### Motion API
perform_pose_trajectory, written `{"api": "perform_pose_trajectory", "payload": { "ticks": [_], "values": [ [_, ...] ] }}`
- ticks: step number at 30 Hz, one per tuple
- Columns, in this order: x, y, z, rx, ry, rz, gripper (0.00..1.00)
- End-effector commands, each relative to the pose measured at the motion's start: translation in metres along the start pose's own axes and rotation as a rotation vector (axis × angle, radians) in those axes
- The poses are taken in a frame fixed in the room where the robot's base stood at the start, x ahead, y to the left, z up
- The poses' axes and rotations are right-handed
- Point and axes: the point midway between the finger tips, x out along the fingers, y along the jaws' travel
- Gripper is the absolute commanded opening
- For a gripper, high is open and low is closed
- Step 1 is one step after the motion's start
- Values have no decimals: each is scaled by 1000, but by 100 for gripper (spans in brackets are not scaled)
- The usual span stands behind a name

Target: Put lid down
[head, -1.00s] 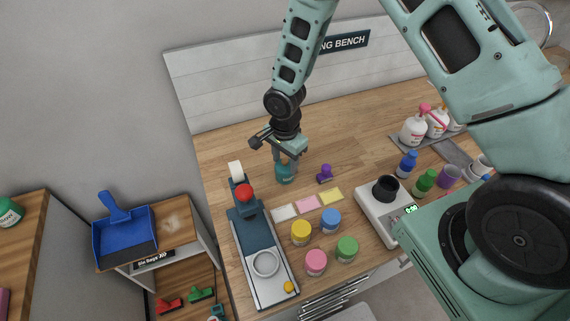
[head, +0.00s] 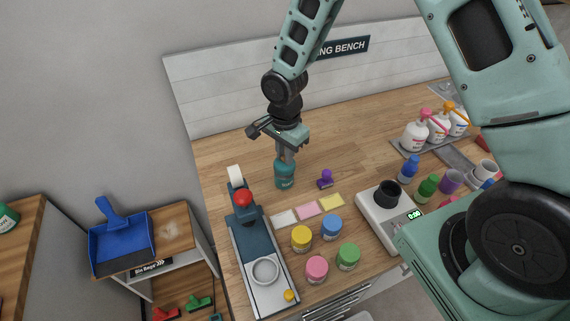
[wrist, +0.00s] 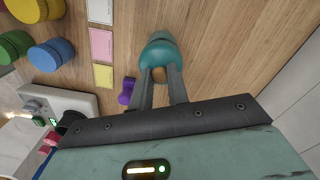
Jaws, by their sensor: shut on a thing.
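A teal jar-like thing (head: 284,176) is upright at the back left of the wooden bench, directly under my gripper (head: 286,158). My gripper points down, shut at the top of this teal thing. In the wrist view the fingertips (wrist: 160,72) meet its rounded teal top (wrist: 159,53), with a small brownish patch between them. I take the gripped part to be the teal lid. I cannot tell whether it touches a body below it or the bench, as the fingers hide the contact.
A purple stamp-like thing (head: 325,179) stands just right of the teal thing. Coloured cards (head: 307,211) and several jars with coloured lids (head: 331,227) lie in front. A dark press with a red knob (head: 243,198) is to the left, a scale (head: 371,205) to the right. Bench behind is clear.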

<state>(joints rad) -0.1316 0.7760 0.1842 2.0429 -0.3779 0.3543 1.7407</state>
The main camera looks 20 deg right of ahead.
Motion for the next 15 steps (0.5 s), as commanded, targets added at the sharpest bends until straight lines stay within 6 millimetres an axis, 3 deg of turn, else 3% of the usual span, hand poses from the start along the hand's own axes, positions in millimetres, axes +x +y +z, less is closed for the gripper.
{"api": "perform_pose_trajectory", "payload": {
  "ticks": [6,10,15],
  "values": [
    [-35,-1,0,1,1,-4,0],
    [-47,0,-3,3,2,0,0],
    [-38,0,-41,27,10,15,0]
  ]
}}
